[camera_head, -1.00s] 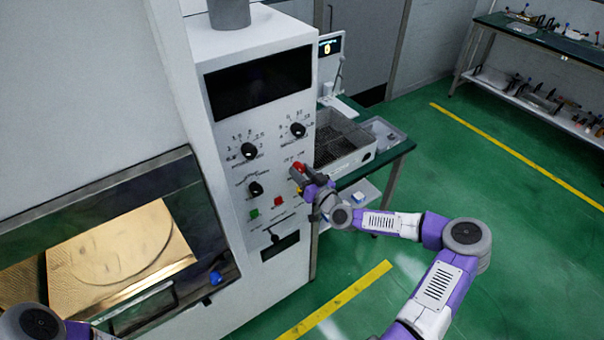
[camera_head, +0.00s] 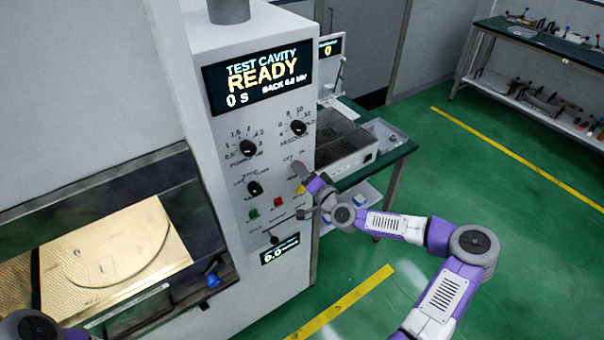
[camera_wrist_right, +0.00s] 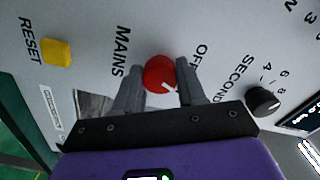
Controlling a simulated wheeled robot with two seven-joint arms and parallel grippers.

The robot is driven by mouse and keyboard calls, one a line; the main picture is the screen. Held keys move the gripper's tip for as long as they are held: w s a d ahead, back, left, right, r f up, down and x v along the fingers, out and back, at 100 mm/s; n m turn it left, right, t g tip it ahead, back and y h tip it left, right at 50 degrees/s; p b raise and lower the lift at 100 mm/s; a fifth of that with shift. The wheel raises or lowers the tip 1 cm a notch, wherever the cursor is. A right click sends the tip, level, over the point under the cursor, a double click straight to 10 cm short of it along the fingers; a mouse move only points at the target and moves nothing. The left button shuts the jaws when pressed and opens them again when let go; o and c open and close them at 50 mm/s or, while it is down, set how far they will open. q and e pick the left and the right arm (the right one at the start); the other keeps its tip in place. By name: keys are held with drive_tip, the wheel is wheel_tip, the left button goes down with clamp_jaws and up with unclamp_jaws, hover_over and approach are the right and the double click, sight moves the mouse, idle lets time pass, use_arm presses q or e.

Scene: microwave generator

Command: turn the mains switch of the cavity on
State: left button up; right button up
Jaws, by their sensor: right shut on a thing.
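The test cavity cabinet (camera_head: 215,130) stands left of centre, its control panel facing me. Its display (camera_head: 258,78) is lit and reads "TEST CAVITY READY 0 s". The red mains switch (camera_wrist_right: 160,74) is a round knob with a white mark, between the labels MAINS and OFF in the right wrist view. My right gripper (camera_wrist_right: 158,82) is shut on it, a finger on each side. In the head view my right gripper (camera_head: 303,177) covers most of the knob. Part of my left arm shows at the bottom left; its fingers are out of view.
A yellow reset button (camera_wrist_right: 57,52) and a black seconds knob (camera_wrist_right: 263,101) flank the switch. The cavity window (camera_head: 110,250) glows at left. A green bench (camera_head: 395,150) with a grey tray stands behind my right arm. Green floor is open at right.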

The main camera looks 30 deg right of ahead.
drive_tip(key=shift+m, duration=0.9)
drive_tip(key=o, duration=1.1)
drive_tip(key=shift+s, duration=0.1)
drive_tip(key=s, duration=0.7)
drive_tip(key=shift+s+d, duration=0.2)
drive_tip(key=shift+d, duration=0.05)
